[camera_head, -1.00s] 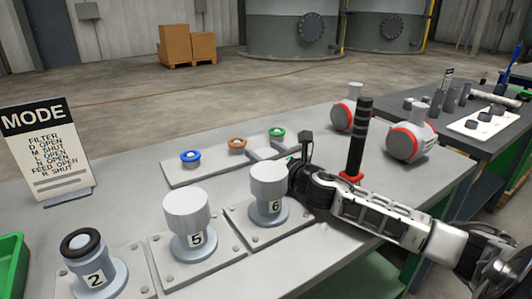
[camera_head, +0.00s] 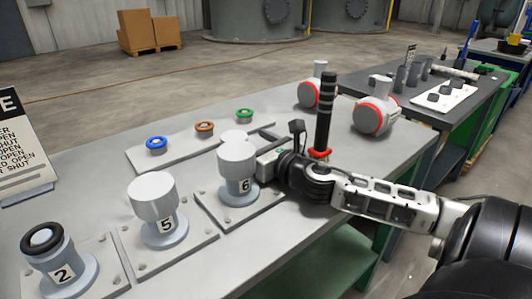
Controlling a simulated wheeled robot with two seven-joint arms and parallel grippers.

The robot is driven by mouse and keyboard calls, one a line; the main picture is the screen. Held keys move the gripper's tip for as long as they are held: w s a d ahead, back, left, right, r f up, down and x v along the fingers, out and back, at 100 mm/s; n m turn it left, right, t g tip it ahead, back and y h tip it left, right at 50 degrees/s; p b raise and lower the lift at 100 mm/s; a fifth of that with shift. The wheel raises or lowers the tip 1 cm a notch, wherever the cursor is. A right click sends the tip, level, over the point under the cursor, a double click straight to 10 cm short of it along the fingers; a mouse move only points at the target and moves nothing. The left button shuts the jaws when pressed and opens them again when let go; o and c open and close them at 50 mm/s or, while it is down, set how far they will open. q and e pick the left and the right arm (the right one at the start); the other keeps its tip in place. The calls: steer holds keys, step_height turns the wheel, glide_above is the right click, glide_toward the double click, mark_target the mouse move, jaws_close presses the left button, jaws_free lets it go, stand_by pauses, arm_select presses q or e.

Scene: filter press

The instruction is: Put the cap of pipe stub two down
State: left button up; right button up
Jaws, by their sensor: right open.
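Pipe stub two (camera_head: 65,272), numbered 2, stands at the lower left on its square plate. A black ring (camera_head: 43,239) is at its open top, with no cap on it. A pale round disc, seemingly a cap (camera_head: 235,136), shows behind the capped stub six (camera_head: 238,188); its lower part is hidden, so I cannot tell what it rests on. My right gripper (camera_head: 255,146) is open beside this disc, behind and right of stub six. Its near side is partly hidden, and I cannot tell whether it touches the disc. My left gripper is not in view.
Capped stub five (camera_head: 163,225) stands between stubs two and six. Behind them is a pale plate (camera_head: 180,146) with blue, brown and green rings. A black-handled lever (camera_head: 325,110) and two red-ringed valves (camera_head: 375,116) stand near my right arm. A mode sign (camera_head: 20,150) is at left.

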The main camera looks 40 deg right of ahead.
steer(key=shift+s, duration=2.6)
